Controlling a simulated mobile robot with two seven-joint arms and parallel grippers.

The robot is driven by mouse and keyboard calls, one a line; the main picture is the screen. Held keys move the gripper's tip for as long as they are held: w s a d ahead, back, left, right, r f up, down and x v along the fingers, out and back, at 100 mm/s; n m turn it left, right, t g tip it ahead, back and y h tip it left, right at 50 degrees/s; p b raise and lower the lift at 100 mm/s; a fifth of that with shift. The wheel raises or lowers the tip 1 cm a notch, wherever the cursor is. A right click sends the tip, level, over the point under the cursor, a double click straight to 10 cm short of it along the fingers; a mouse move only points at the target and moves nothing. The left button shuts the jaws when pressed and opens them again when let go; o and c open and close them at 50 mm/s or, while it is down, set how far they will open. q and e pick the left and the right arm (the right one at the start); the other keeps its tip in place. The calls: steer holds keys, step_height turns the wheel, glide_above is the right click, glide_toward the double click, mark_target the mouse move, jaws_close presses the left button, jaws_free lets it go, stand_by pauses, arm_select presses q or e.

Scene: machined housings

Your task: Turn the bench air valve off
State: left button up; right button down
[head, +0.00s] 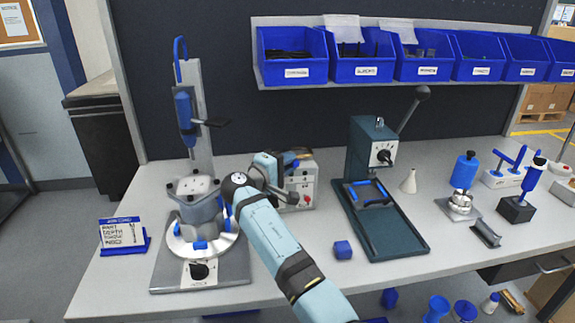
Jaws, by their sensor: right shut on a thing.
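A small grey box (303,182) with a red knob and dark fittings on its front stands on the bench, left of the green press. It looks like the bench air valve unit, with a blue part (291,158) at its top. The fingertips and the held part are mostly hidden by the gripper and wrist, so the handle's angle cannot be told. My left gripper is not in view.
A fixture stand (200,268) with a grey housing (194,203) is close left of my right arm. Blue bins (290,70) hang above.

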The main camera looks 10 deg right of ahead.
stand_by(0.3)
steer(key=c, duration=1.1)
jaws_free()
